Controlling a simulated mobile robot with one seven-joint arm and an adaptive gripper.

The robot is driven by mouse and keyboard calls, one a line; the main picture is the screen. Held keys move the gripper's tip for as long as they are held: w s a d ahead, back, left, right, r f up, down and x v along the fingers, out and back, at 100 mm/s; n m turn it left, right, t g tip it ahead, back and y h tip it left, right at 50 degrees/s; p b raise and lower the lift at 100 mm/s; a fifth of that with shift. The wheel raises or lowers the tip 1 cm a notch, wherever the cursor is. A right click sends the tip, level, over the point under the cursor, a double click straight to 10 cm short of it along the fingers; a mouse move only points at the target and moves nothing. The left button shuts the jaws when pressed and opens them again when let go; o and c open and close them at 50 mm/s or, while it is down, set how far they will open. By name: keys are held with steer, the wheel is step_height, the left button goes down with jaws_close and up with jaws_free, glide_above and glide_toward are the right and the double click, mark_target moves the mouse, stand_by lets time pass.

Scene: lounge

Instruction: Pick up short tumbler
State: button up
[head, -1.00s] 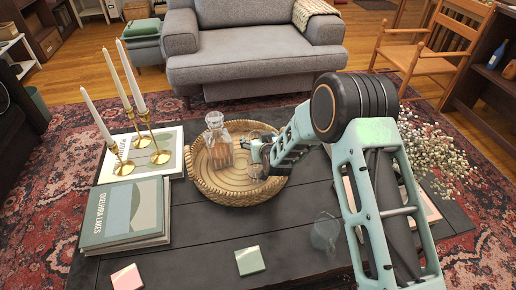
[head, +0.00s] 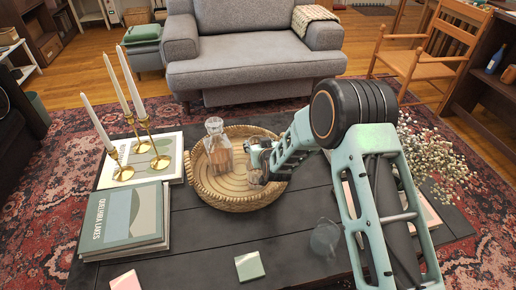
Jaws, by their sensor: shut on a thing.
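The short tumbler (head: 256,178) is a small clear glass at the right side of the round wicker tray (head: 240,203). My gripper (head: 257,160) reaches in from the right and is shut on the tumbler. The fingers and the arm's end hide much of the glass. I cannot tell whether its base touches the tray. A square glass decanter (head: 219,155) with amber liquid and a stopper stands in the tray, left of my gripper and apart from it.
Brass candleholders (head: 140,160) with tall white candles and stacked books (head: 125,218) are left of the tray. A clear glass vessel (head: 325,238) stands front right, near my arm. Coasters (head: 249,266) lie in front. White flowers (head: 435,155) are at right.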

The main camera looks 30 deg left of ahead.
steer(key=shift+r, duration=0.6)
steer(key=s+d+r+p, duration=0.1)
steer(key=s+r+p, duration=0.4)
steer(key=s+r, duration=0.7)
steer(key=shift+s, duration=0.95)
